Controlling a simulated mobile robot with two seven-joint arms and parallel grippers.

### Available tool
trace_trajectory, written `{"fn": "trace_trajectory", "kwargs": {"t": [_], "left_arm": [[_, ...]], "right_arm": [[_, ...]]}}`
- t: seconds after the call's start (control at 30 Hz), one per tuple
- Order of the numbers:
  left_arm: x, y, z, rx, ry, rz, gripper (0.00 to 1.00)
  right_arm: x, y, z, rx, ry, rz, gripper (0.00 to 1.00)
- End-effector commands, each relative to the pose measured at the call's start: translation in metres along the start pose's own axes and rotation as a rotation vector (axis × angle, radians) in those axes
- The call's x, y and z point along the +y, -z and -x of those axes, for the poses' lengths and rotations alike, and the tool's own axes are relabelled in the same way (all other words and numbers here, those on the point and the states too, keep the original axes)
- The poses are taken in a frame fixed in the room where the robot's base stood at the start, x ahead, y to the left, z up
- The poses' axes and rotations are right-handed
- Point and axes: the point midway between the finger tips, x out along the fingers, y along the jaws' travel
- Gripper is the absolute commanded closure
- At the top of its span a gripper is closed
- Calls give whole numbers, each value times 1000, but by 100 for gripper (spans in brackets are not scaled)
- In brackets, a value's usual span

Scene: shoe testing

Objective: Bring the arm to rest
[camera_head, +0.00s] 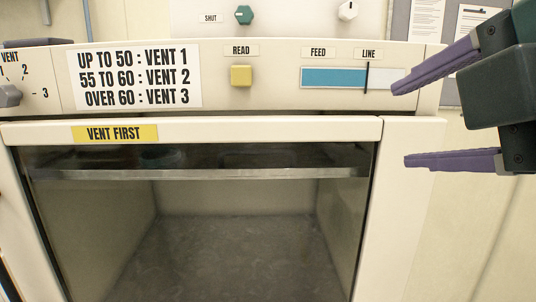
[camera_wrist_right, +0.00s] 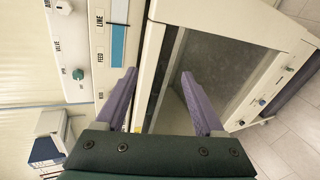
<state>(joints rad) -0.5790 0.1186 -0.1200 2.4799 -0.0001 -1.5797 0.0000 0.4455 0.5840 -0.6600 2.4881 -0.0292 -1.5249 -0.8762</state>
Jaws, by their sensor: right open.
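My right gripper (camera_head: 400,124) reaches in from the right in the head view, in front of the right end of the machine's panel. Its two purple fingers are spread apart with nothing between them. In the right wrist view the same gripper (camera_wrist_right: 160,88) is open and empty, pointing toward the machine front. My left gripper is not in view. The machine (camera_head: 405,200) is cream with a dark window (camera_head: 240,230) and a yellow "VENT FIRST" label (camera_head: 115,134).
The panel carries a yellow READ button (camera_head: 241,75), a blue FEED bar (camera_head: 333,77) with a LINE mark, and a VENT dial (camera_head: 9,96) at left. A green knob (camera_head: 244,14) sits above. Tiled floor (camera_wrist_right: 283,140) shows in the right wrist view.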

Motion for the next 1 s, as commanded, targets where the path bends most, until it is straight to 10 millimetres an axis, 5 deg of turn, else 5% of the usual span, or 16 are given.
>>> {"fn": "trace_trajectory", "kwargs": {"t": [0.23,0.4,0.5,0.67,1.0], "left_arm": [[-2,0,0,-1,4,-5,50],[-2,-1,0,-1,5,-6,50],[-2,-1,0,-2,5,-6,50],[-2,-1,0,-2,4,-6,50],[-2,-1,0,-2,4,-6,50]], "right_arm": [[-143,10,17,-103,394,-768,30],[-235,7,58,-349,615,-1208,30],[-271,5,82,-488,689,-1368,30],[-298,3,104,-610,734,-1483,30],[-299,3,105,-616,736,-1488,30]]}}
